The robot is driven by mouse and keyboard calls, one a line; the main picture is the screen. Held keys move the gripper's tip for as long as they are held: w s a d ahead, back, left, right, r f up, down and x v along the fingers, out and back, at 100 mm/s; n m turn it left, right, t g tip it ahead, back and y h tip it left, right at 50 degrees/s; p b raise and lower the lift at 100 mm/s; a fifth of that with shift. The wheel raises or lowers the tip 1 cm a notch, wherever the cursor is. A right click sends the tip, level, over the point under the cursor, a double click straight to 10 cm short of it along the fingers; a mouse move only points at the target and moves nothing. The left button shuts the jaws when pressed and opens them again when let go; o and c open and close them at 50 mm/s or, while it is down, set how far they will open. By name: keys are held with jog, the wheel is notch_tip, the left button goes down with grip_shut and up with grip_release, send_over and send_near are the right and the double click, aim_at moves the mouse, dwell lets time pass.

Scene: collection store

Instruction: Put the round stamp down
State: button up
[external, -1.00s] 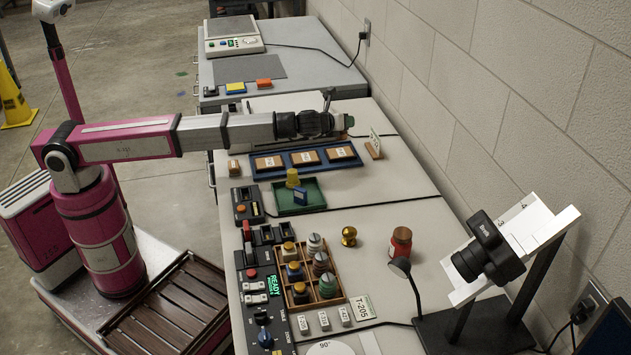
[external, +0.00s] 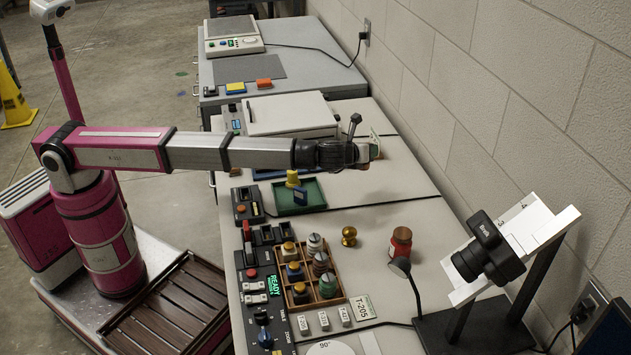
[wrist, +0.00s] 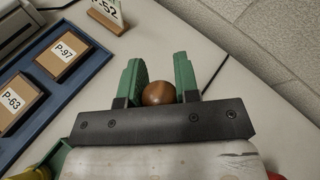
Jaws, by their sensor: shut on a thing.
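The round stamp (wrist: 158,93) shows in the wrist view as a brown, round wooden knob between the two green fingers. My gripper (wrist: 160,88) is shut on it. The lower part of the stamp is hidden behind the gripper's dark crossbar. In the external view my gripper (external: 376,149) is stretched out over the pale table, right of the blue tray, and the stamp cannot be made out clearly. I cannot tell whether the stamp touches the table.
The blue tray (wrist: 74,87) holds labelled wooden blocks. A small label stand (wrist: 107,14) is just beyond it. A green tray (external: 313,207), a brass knob (external: 349,236), a red-brown jar (external: 400,243) and a wooden rack (external: 343,298) stand nearer. Table right of the gripper is clear.

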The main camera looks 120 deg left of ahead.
jog(key=w+d+f, duration=0.1)
jog(key=w+f, duration=0.1)
jog(key=w+d+f, duration=0.2)
jog(key=w, duration=0.1)
jog(key=w+d+f, duration=0.2)
jog(key=w, duration=0.1)
jog(key=shift+w, duration=0.2)
jog(key=shift+d+f, duration=0.1)
jog(key=shift+f, duration=1.95)
jog(key=o, duration=0.9)
jog(key=shift+f, duration=0.1)
jog(key=v, duration=1.2)
